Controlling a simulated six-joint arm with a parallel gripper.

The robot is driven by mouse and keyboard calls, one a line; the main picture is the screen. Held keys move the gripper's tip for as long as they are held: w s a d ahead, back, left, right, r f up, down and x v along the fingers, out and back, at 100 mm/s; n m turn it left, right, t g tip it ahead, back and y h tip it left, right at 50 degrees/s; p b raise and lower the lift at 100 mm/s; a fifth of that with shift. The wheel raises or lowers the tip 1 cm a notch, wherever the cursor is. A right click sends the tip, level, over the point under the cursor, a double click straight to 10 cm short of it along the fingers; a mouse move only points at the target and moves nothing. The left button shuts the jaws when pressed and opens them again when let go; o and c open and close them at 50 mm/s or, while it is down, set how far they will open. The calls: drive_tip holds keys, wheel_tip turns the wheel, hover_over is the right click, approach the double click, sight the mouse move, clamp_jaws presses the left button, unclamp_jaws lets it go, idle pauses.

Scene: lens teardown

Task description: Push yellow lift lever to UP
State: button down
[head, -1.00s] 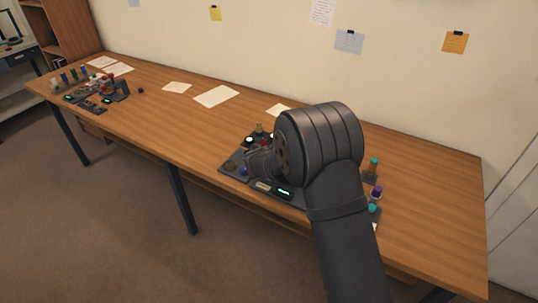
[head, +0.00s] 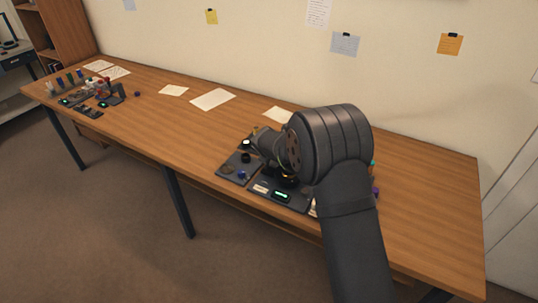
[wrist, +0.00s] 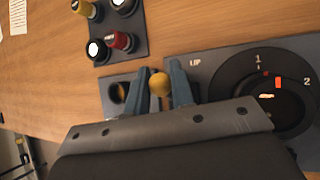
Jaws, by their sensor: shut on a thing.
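The yellow lift lever shows in the wrist view as a round yellow knob (wrist: 160,84) between the two blue-grey fingers of my gripper (wrist: 162,87). The fingers are shut on the knob. The lever's shaft is hidden. A white "UP" label (wrist: 195,63) is printed on the dark panel just right of the right finger. In the head view my arm and wrist cover the lever, and the fingertips cannot be made out there.
In the wrist view, a dark dial (wrist: 265,90) marked 1 and 2 lies to the right. A dark tray (wrist: 118,28) with red and yellow capped parts is at upper left. In the head view, a green-lit display (head: 281,195) sits at the station's front. Papers (head: 212,99) lie behind.

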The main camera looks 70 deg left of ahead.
drive_tip(key=shift+w+a, duration=0.15)
idle(0.7)
drive_tip(key=c, duration=1.3)
unclamp_jaws()
drive_tip(key=v, duration=1.7)
drive_tip(key=shift+w+r, duration=0.25)
drive_tip(key=shift+r, duration=0.05)
drive_tip(key=shift+a, duration=0.1)
drive_tip(key=x, duration=1.7)
drive_tip(key=shift+s+f, duration=0.25)
drive_tip(key=shift+f, duration=0.1)
